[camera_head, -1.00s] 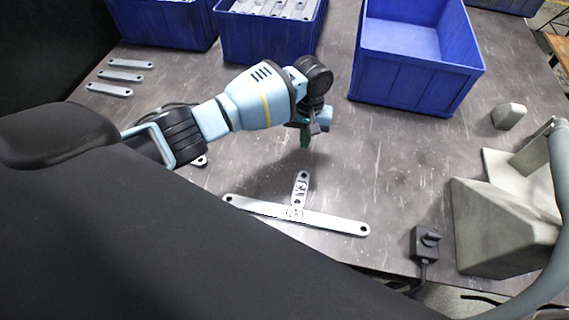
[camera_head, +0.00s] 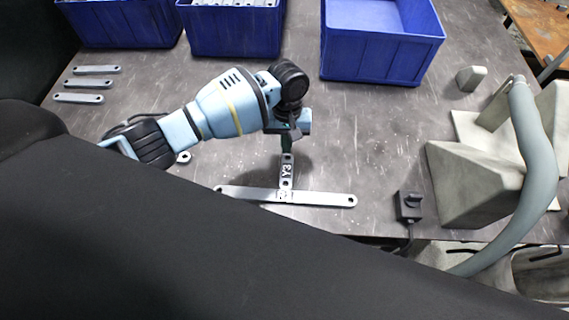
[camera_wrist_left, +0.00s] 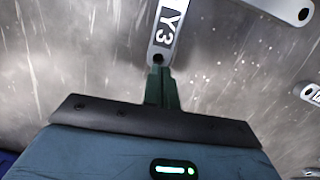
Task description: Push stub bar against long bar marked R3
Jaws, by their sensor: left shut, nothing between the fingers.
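The long bar's label is too small to read. My left gripper (camera_head: 287,146) is shut and empty at the stub's far end. In the left wrist view, the shut fingertips (camera_wrist_left: 160,72) are at the holed end of the stub bar (camera_wrist_left: 168,28), touching or very close. My right gripper is not in view.
Several blue bins, one holding grey bars (camera_head: 235,3), stand at the back. Grey bars (camera_head: 85,84) lie at the back left. A black switch box (camera_head: 408,205) and a grey angular fixture (camera_head: 470,180) are on the right.

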